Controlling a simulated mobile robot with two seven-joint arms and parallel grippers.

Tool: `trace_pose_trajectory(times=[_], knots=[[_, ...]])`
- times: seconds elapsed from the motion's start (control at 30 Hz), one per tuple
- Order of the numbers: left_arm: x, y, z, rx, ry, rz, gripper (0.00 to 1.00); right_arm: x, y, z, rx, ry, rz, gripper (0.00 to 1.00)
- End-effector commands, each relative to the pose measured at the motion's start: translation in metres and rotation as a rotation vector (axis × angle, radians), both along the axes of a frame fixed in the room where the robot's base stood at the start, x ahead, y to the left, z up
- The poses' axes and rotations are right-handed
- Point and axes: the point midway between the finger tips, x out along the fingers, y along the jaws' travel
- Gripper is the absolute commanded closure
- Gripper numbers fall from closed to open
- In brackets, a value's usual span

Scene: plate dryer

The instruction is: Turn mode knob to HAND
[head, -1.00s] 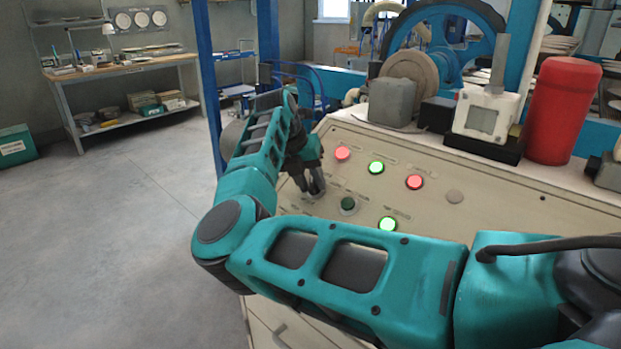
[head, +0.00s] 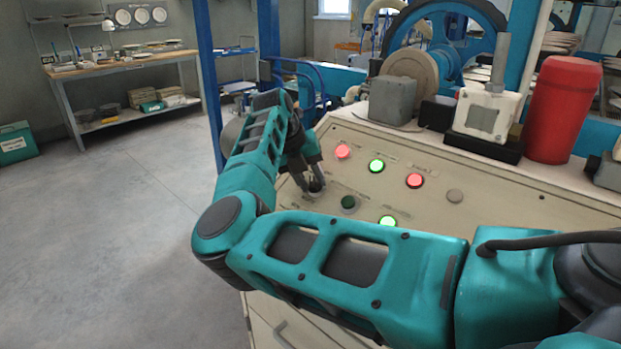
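My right gripper (head: 313,183) reaches over the sloped beige control panel (head: 480,195) at its left part. Its two dark fingers are apart and point down at a small dark round knob (head: 317,188), which shows between and just below the fingertips. I cannot tell whether the fingers touch it. The knob's pointer and the lettering around it are too small to read. A dark green button (head: 348,203) sits just right of the knob. My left gripper is not in view.
The panel also carries a red lamp (head: 343,151), a green lamp (head: 376,166), another red lamp (head: 414,180) and a grey button (head: 454,196). My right forearm hides the panel's lower edge. A red cylinder (head: 563,110) stands behind the panel. Open floor lies left.

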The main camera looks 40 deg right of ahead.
Motion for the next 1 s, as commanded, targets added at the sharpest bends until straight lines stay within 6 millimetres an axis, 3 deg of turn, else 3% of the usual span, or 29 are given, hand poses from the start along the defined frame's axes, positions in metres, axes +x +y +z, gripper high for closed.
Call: trace_pose_trajectory(times=[0.3,0.43,0.8,1.0], knots=[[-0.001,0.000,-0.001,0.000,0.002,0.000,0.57,0.000,0.001,0.001,0.001,0.000,-0.001,0.60],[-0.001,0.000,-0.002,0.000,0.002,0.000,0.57,0.001,0.005,0.011,0.001,-0.003,-0.001,0.60],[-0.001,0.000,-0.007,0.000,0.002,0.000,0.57,0.006,0.038,0.081,0.000,-0.005,0.001,0.60],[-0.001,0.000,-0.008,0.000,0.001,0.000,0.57,0.008,0.051,0.108,-0.001,-0.002,0.001,0.60]])
